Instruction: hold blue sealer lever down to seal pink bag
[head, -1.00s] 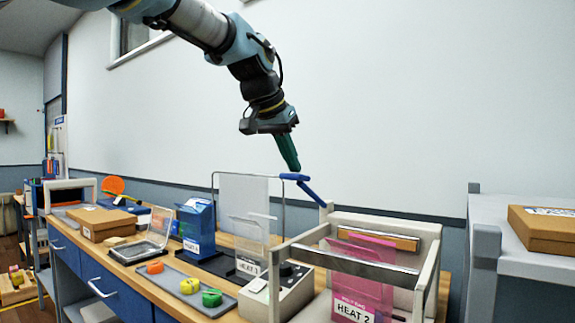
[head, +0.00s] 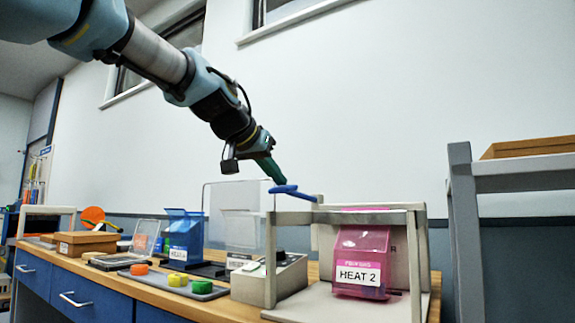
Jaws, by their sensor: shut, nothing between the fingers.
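The pink bag (head: 361,249), with a HEAT 2 label, stands in the sealer frame (head: 417,268) at the right end of the bench. The blue lever (head: 293,192) juts out at the top left of that frame, tilted slightly down to the right. My gripper (head: 281,181) is shut with nothing in it. Its green fingers point down at the blue lever's left end, at or very near it. I cannot tell whether they touch.
A blue bag (head: 184,236) and a clear upright panel (head: 238,212) stand left of the sealer. A grey tray (head: 208,291) holds orange, yellow and green pieces. A grey rack with a cardboard box (head: 530,147) stands at the right. The wall space above is free.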

